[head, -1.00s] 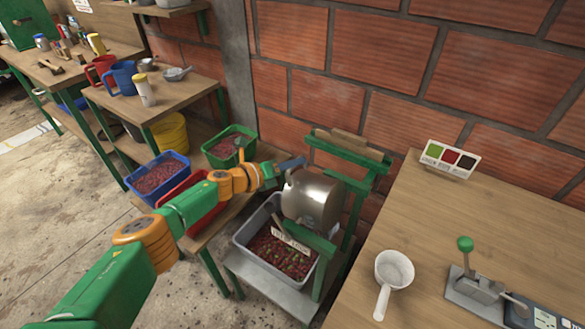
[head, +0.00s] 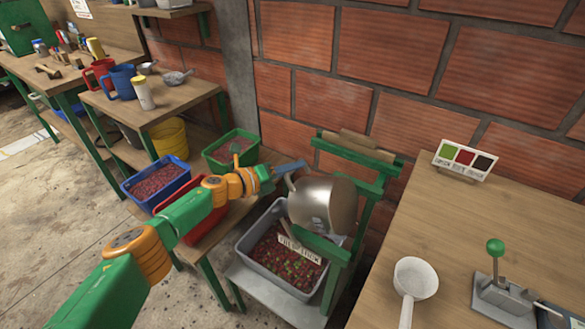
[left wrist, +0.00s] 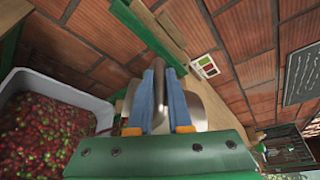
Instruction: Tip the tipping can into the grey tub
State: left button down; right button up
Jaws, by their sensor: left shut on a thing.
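The tipping can (head: 325,207), a shiny metal vessel, hangs tilted in a green frame (head: 345,168) above the grey tub. The grey tub (head: 262,272) holds red and green cherries, with a small lettered sign in front of the can. My left gripper (head: 297,166) is at the can's upper left side. The tub also shows there at left (left wrist: 88,88). The can's mouth is not clearly visible. My right gripper is out of view.
Red (head: 178,240), blue (head: 130,184) and green (head: 252,160) crates stand left of the tub, near my left arm. A wooden table (head: 470,235) at right bears a white scoop (head: 415,278) and a colour card (head: 466,158). A brick wall is behind.

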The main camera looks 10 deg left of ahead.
pick_arm(q)
jog(key=shift+s+f, duration=0.1)
jog(key=shift+f, duration=0.05)
jog(key=c, duration=0.8)
grip_release()
jog(key=shift+c, duration=0.2)
jog(key=shift+a, duration=0.1)
jog(key=p+v, duration=0.2)
jog(key=v, duration=0.4)
jog(key=shift+s+a, duration=0.25)
jog(key=shift+s, duration=0.05)
dwell(0.5)
